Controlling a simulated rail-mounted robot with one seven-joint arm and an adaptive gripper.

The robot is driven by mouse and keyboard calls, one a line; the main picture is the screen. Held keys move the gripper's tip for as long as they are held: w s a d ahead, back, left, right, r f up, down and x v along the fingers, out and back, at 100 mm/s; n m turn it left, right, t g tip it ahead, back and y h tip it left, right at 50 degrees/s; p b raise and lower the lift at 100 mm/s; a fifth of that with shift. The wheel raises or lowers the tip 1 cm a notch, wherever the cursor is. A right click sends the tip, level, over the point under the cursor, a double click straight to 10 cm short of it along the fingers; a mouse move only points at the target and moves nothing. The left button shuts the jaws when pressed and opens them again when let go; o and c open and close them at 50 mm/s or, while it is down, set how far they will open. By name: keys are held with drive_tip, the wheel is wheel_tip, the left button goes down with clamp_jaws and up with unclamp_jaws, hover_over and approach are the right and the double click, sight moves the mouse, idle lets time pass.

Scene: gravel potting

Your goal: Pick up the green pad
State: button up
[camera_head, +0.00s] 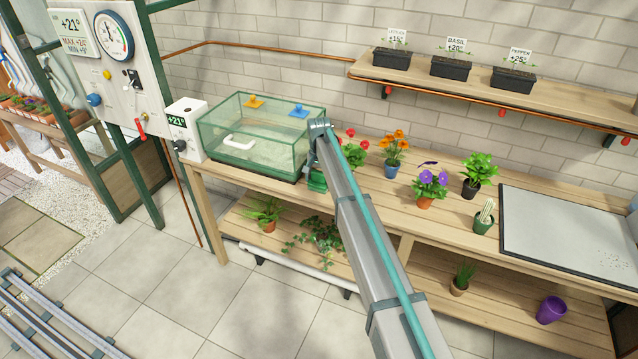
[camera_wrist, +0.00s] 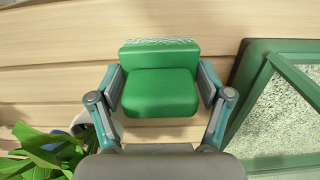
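The green pad (camera_wrist: 160,88) is a block with rounded edges and a pale, rough strip along its far edge. In the wrist view it sits between the two fingers of my gripper (camera_wrist: 161,85), one finger along each side. The fingers are spread about as wide as the pad. I cannot tell whether they press on it. In the head view my gripper (camera_head: 314,160) is by the front of the upper bench, right of the glass case, and largely hidden by my arm. A green piece, probably the pad, shows at its lower end (camera_head: 316,183).
The green-framed glass case (camera_head: 255,165) stands close on the left in the head view and shows at the right of the wrist view (camera_wrist: 262,90). Potted flowers (camera_head: 352,155) stand just right of my gripper. A leafy plant (camera_wrist: 45,150) is at the wrist view's lower left.

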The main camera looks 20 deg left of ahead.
drive_tip(key=shift+c, duration=0.8)
drive_tip(key=shift+r, duration=0.2)
drive_tip(key=shift+r, duration=0.6)
drive_tip(key=s+d+r+b, duration=0.5)
drive_tip(key=s+d+r, duration=0.3)
drive_tip(key=s+r, duration=0.3)
drive_tip(key=shift+d+r, duration=0.2)
drive_tip(key=shift+r, duration=0.05)
drive_tip(key=shift+s, duration=0.1)
